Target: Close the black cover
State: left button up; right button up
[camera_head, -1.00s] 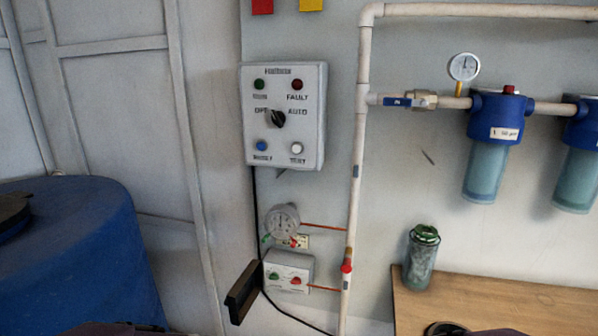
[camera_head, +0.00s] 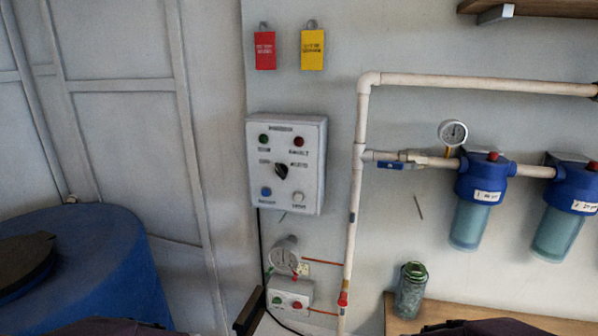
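A black cover-like panel (camera_head: 249,312) stands out at the left side of a small white box (camera_head: 290,294) low on the wall. It looks swung open, and the box's face with a green and a red knob is uncovered. The panel's lower part is near the bottom edge of the picture. Another black lid (camera_head: 24,258) lies on top of the blue barrel (camera_head: 80,280) at the left. Neither of my grippers is in view; only dark parts, likely of my arms, show at the bottom edge.
A larger control box (camera_head: 287,165) with a rotary switch hangs above, with a gauge (camera_head: 284,254) below it. A white pipe (camera_head: 354,220) runs upright to the right. A green jar (camera_head: 410,290) stands on a wooden table (camera_head: 470,315). Blue-topped filters (camera_head: 485,180) hang at right.

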aim_at(248, 323)
jog(key=j+z, duration=0.6)
jog(key=z, duration=0.15)
jog(key=j+z, duration=0.35)
jog(key=k+l, duration=0.05)
jog(key=l, duration=0.05)
